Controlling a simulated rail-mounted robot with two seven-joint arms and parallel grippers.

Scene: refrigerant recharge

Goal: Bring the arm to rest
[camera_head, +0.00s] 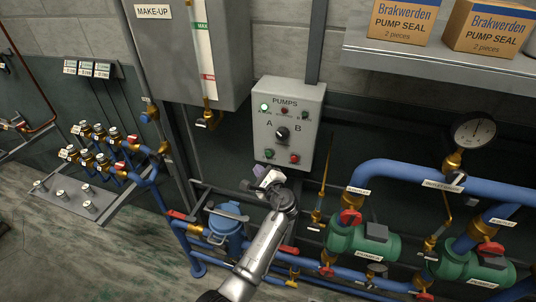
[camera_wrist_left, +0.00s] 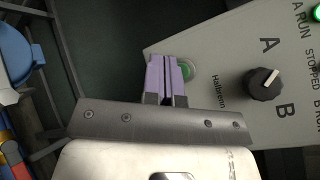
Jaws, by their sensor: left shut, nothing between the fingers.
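My left gripper (camera_head: 262,174) is just below and in front of the grey PUMPS control box (camera_head: 307,112). Its two pale purple fingers are together with nothing between them. In the left wrist view the shut fingertips (camera_wrist_left: 168,62) lie just left of a green button (camera_wrist_left: 187,70) on the box face. I cannot tell whether they touch the box. The black A/B selector knob (camera_wrist_left: 264,84) is to their right; in the head view the knob (camera_head: 282,133) is above the gripper. My right gripper is in neither view.
Blue pipes (camera_head: 400,172), green pumps (camera_head: 362,244) and a pressure gauge (camera_head: 473,130) fill the right side. A blue canister (camera_head: 227,222) is close left of my arm. A valve manifold (camera_head: 100,150) stands at left. The MAKE-UP tank (camera_head: 175,60) hangs above; a shelf (camera_head: 440,62) holds pump seal boxes.

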